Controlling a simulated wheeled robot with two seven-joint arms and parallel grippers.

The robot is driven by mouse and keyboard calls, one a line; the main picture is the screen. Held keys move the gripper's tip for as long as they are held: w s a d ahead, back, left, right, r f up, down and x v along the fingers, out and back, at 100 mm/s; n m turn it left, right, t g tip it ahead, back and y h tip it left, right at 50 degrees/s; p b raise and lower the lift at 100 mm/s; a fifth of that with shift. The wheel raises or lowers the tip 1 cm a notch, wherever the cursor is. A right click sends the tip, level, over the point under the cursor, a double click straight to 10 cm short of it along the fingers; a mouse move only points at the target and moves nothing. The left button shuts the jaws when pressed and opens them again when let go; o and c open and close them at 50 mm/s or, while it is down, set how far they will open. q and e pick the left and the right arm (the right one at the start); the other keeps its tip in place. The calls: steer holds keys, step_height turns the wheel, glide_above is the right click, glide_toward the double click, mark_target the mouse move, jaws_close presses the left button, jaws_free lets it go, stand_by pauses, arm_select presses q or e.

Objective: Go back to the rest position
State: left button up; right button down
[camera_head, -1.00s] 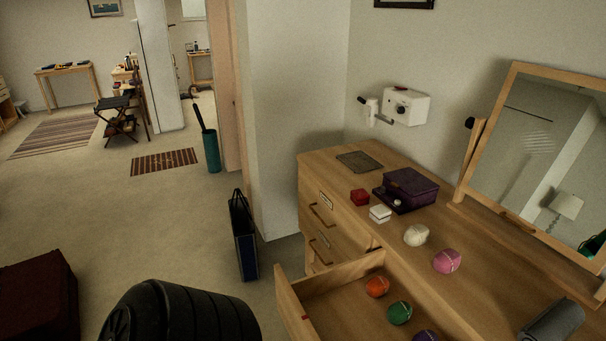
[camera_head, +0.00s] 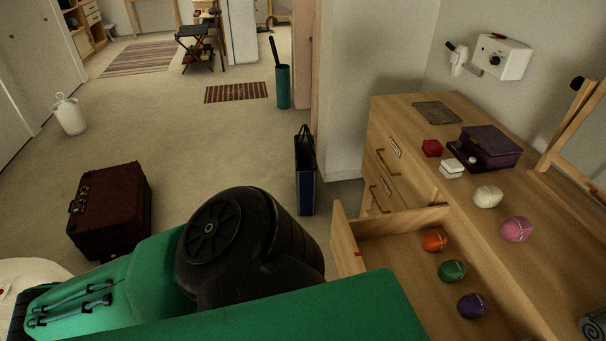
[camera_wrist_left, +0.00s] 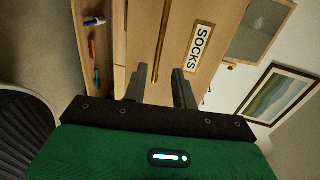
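My left gripper (camera_wrist_left: 158,84) shows in the left wrist view with its two dark fingers apart and nothing between them. Beyond the fingers is a wooden drawer front with a SOCKS label (camera_wrist_left: 200,47); the fingers look clear of it, though the distance is hard to judge. In the head view, my green and black arm parts cross the bottom, and neither gripper shows there. My right gripper is in neither current view.
The dresser (camera_head: 400,110) at the right has an open drawer (camera_head: 346,245) holding orange, green and purple rolled bundles. A maroon suitcase (camera_head: 112,208) stands on the floor at left. A dark bag (camera_head: 305,180) stands beside the dresser.

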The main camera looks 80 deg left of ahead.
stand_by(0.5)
arm_select(q)
steer(key=s+d+f+n+g, duration=0.2)
steer(key=d+f+n+g, duration=0.2)
steer(key=f, duration=0.9)
steer(key=s+d+f+n+g, duration=0.2)
steer(key=d+f+n+g, duration=0.3)
steer(key=f, duration=0.8)
steer(key=s+d+f+n+g+y, duration=0.1)
steer(key=d+f+n+g, duration=0.4)
steer(key=f, duration=0.9)
steer(key=shift+s+d+n+g, duration=0.3)
steer(key=shift+s+n, duration=0.2)
steer(key=shift+n, duration=0.7)
steer(key=shift+s+f, duration=0.1)
